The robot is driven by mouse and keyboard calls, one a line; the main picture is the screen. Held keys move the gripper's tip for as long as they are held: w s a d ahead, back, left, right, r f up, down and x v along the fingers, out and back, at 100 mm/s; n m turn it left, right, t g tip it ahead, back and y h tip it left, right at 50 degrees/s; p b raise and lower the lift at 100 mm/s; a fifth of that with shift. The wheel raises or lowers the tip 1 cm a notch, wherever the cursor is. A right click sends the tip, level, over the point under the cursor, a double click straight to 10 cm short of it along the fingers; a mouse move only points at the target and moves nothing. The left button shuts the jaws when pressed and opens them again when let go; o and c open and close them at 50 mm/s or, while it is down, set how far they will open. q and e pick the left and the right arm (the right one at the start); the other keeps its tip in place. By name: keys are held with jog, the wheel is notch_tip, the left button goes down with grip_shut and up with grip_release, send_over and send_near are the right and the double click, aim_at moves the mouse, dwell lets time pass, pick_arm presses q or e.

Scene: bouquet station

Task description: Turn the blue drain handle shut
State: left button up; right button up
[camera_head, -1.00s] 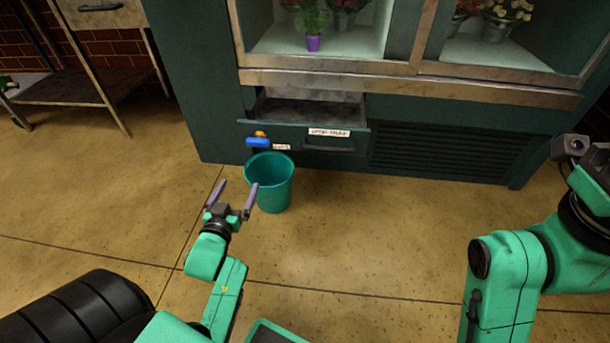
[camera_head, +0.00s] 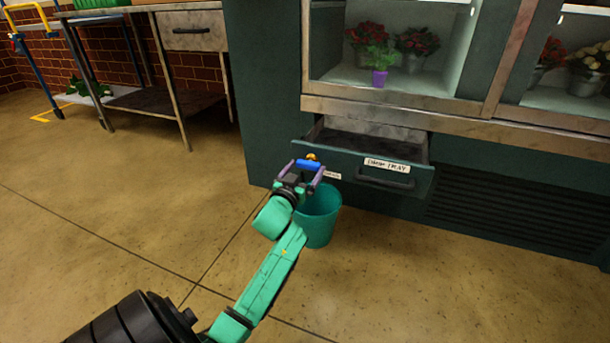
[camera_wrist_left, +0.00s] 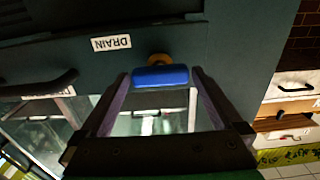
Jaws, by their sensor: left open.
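My right gripper is not in view.
A teal bucket (camera_head: 318,214) stands on the floor below the handle, close to my left wrist. Flower pots (camera_head: 379,77) stand in the display case above. A metal work table (camera_head: 190,40) is at the back left.

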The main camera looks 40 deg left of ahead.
pick_arm(q)
jog(key=c, duration=1.1)
jog(key=shift+o, duration=0.2)
